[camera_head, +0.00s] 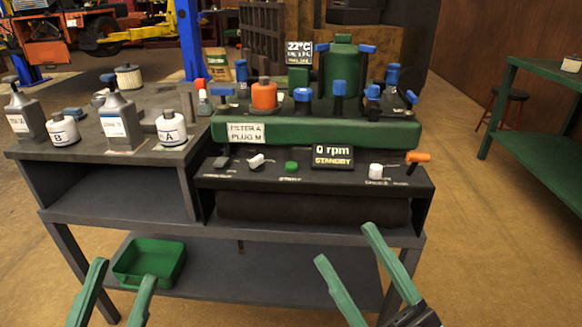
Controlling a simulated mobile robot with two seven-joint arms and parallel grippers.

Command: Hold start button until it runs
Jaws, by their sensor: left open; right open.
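The green start button (291,167) sits on the black control panel (225,182) at the front of the green machine (330,132). The display (333,156) beside it reads "0 rpm" and "STANDBY". My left gripper (122,275) is open and empty at the bottom left, in front of the bench and well away from the button. My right gripper (345,245) is open and empty at the bottom middle right, below and in front of the panel. Neither gripper touches anything.
The panel also carries a white knob (376,171), an orange-tipped lever (418,157) and a white-tipped switch (256,161). Bottles and canisters A (171,128) and B (63,130) stand on the bench at left. A green bin (149,262) sits on the lower shelf.

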